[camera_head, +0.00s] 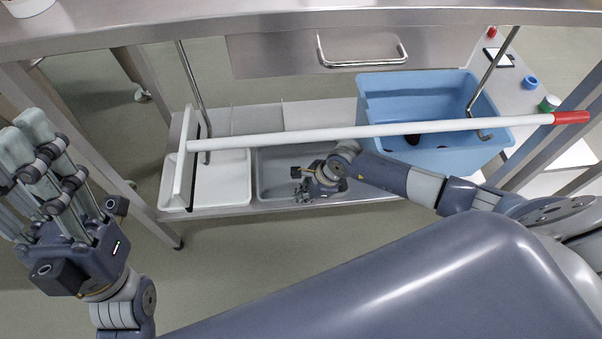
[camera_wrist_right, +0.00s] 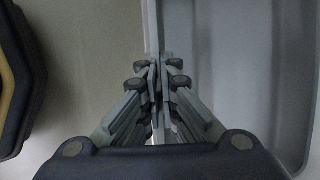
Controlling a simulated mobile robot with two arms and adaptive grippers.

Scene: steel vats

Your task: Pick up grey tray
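The grey tray (camera_head: 275,165) lies on the lower shelf in the head view, between a white tray and a blue crate. My right gripper (camera_head: 302,194) is at the tray, over its front part, and covers some of it. In the right wrist view the tray (camera_wrist_right: 235,60) fills the right side. Its rim runs down between the fingers of the right gripper (camera_wrist_right: 160,80), which are closed together on it. The exact contact is partly hidden by the fingers. My left gripper (camera_head: 20,165) is at the far left, empty, with its fingers spread apart.
A white tray (camera_head: 222,180) stands left of the grey tray, a blue crate (camera_head: 440,155) right of it. A white pole (camera_head: 350,131) with a red end crosses above them. The steel tabletop (camera_head: 260,14) overhangs behind. Floor in front is free.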

